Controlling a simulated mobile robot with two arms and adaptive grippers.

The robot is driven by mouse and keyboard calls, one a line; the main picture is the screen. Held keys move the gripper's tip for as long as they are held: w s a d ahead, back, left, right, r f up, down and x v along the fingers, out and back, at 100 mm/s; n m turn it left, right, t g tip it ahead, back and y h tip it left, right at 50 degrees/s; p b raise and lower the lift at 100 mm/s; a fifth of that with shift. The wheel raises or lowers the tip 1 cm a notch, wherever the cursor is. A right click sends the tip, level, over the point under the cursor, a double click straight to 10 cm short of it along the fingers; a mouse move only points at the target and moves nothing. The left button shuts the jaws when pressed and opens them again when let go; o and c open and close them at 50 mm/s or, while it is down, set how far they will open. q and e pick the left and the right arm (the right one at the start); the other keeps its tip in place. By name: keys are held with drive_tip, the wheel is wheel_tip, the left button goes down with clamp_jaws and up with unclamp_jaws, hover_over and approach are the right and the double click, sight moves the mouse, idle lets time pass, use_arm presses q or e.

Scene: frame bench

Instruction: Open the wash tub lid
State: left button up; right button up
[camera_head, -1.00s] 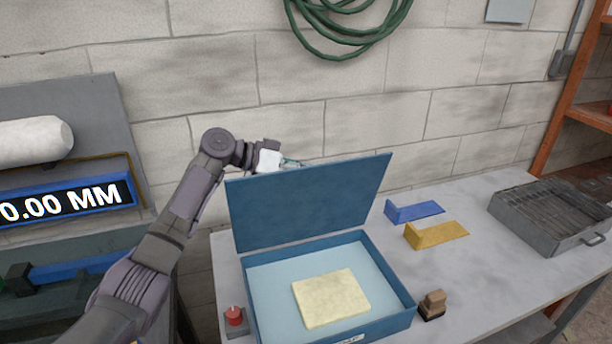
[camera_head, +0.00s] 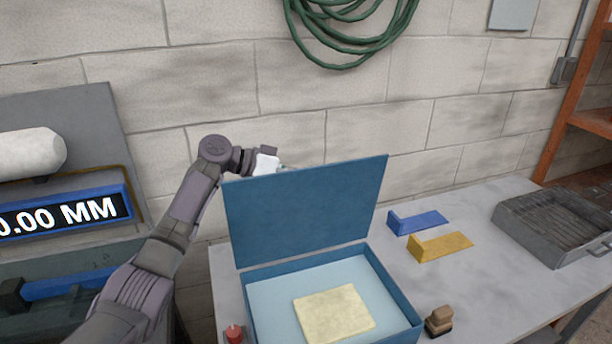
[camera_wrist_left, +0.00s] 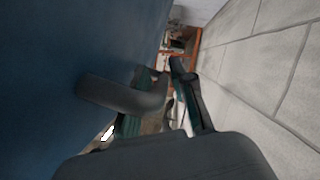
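The wash tub (camera_head: 401,294) is a blue box on the bench with a pale blue inside. Its blue lid (camera_head: 305,210) stands raised at the back edge, roughly upright, with its inner face toward me. A pale yellow pad (camera_head: 334,313) lies in the tub. My left gripper (camera_head: 283,168) is at the lid's top edge, mostly hidden behind it. In the left wrist view the lid (camera_wrist_left: 60,70) fills the left side, close to one finger. The gripper's fingers (camera_wrist_left: 160,95) look apart with a gap between them; contact with the lid is unclear. My right gripper is out of view.
Blue (camera_head: 418,222) and yellow (camera_head: 440,247) angle brackets lie right of the tub. A brown-topped block (camera_head: 439,320) and a red knob (camera_head: 234,334) flank it. A grey metal tray (camera_head: 555,228) is at the far right. The block wall (camera_head: 440,120) rises close behind.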

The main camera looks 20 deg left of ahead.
use_arm(q)
drive_tip(key=shift+a, duration=0.1)
drive_tip(key=v, duration=1.2)
